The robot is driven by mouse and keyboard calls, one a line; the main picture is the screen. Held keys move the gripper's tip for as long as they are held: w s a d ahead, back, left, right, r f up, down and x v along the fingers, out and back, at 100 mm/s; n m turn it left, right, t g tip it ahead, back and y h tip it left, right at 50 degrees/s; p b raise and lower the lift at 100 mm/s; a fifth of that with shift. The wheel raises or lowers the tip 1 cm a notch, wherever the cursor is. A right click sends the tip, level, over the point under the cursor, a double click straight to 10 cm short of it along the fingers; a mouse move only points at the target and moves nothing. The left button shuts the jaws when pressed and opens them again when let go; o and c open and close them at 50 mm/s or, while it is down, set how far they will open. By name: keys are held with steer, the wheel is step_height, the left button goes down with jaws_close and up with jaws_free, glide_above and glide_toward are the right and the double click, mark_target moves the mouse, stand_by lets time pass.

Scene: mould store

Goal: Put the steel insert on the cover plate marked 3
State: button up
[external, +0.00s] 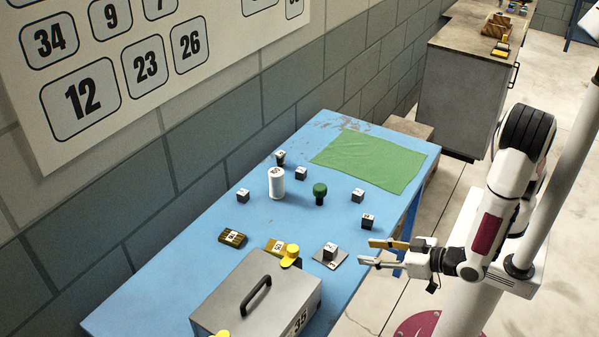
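Several small dark cubes with pale, marked tops stand on the blue table. One grey cube (330,252) sits on a flat grey plate (343,261) near the table's right edge. I cannot tell which piece is the steel insert.
A grey lidded box (235,292) with a black handle fills the table's front. A white cylinder (276,184), a green knob (320,192) and other cubes, such as one near the right edge (368,222), stand mid-table. A green cloth (370,160) lies behind. The table's left side is clear.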

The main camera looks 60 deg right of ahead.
stand_by(0.4)
steer(key=shift+w+a+r+g, duration=0.15)
steer(key=shift+w+g, duration=0.1)
steer(key=shift+w, duration=0.15)
steer(key=shift+w+a+r+g, duration=0.1)
steer(key=shift+w+a+g, duration=0.05)
steer(key=shift+w+g, duration=0.15)
steer(key=w+r+m+g+y, duration=0.1)
steer(key=w+r+g+y, duration=0.3)
steer(key=w+r, duration=0.25)
steer(key=d+r+n+y, duration=0.1)
steer(key=d+r, duration=0.6)
steer(key=r, duration=0.3)
steer(key=s+d+r+g+h, duration=0.1)
steer(key=s+d, duration=0.3)
steer(key=d, duration=0.5)
steer(key=s+d+r+g+h, duration=0.1)
steer(key=s+d+r+h, duration=0.1)
steer(key=s+d, duration=0.3)
steer(key=s+d+r+g+h, duration=0.1)
steer(key=s+d, duration=0.4)
steer(key=d, duration=0.7)
steer(key=shift+s+d+r+h, duration=0.25)
steer(key=shift+d+r+h, duration=0.1)
steer(key=shift+r+h, duration=0.15)
